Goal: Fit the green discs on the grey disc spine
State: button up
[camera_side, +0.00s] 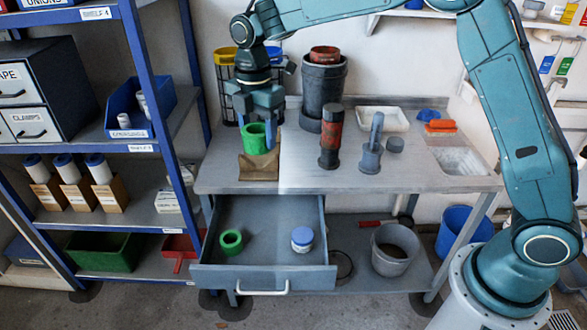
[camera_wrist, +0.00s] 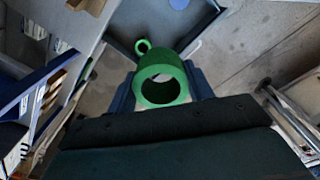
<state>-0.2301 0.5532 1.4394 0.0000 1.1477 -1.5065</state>
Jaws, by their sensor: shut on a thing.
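A green disc (camera_side: 254,140), a thick ring with an open bore, is in my gripper (camera_side: 257,124) above the left front of the bench. In the wrist view the ring (camera_wrist: 160,64) sits between the two blue fingers, its bore facing the camera. A second green disc (camera_side: 231,241) lies in the open drawer, and it also shows in the wrist view (camera_wrist: 142,46). The grey disc spine (camera_side: 372,152), an upright post on a wider base, stands on the bench to the right of my gripper, with no green disc on it.
A brown block (camera_side: 259,169) is at the bench edge below the held disc; contact is unclear. A red-black cylinder (camera_side: 331,140) stands between my gripper and the spine. A small grey piece (camera_side: 395,144) is beside the spine. The open drawer (camera_side: 265,277) also holds a blue-lidded jar (camera_side: 302,240).

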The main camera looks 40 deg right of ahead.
notch_tip(320, 180, up, 7)
jog(key=m, duration=0.9)
send_over(381, 114)
notch_tip(381, 114, down, 4)
jog(key=shift+w+d+f, duration=0.1)
jog(key=shift+d+f, duration=0.05)
jog(key=shift+f, duration=0.4)
jog(key=shift+f, duration=0.2)
jog(key=shift+f, duration=2.2)
jog(key=shift+f, duration=3.2)
